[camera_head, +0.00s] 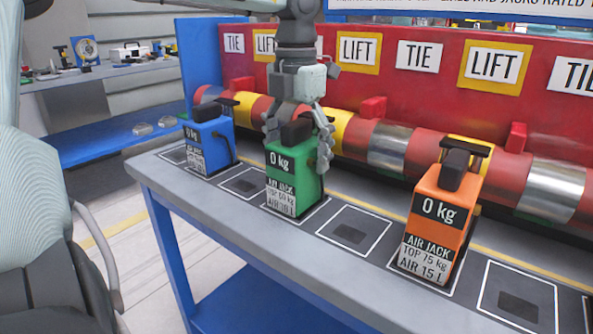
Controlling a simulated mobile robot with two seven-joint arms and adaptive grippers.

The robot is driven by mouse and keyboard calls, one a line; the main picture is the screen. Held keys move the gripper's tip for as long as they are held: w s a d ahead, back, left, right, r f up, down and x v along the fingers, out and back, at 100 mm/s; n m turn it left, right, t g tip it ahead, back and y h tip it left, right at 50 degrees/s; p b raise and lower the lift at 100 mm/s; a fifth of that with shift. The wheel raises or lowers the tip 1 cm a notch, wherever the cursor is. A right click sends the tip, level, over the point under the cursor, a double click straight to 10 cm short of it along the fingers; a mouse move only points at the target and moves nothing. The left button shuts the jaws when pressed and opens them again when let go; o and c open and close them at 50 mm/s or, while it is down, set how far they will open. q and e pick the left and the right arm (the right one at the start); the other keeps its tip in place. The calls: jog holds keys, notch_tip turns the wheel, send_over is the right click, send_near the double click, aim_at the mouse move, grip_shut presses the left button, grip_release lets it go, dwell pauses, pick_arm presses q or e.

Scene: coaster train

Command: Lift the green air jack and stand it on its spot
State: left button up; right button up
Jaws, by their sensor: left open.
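The green air jack (284,196) stands upright on the grey bench, on a dark marked square with a white outline. Its label reads 0 kg. My left gripper (299,141) is over its black top handle, with one finger on each side. The fingers are open around the handle, and I cannot tell whether they touch it. White-outlined spots with dark centres (353,235) lie bare to the right of the green jack, and another bare spot (245,183) lies to its left. My right gripper is not in view.
A blue jack (207,151) stands left of the green one, and an orange air jack (437,217) stands to its right. Behind the bench (375,290) run a striped red, yellow and silver cylinder (388,147) and a red panel with TIE and LIFT signs.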

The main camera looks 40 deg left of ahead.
pick_arm(q)
grip_shut()
jog(key=shift+r, duration=0.15)
dwell(0.4)
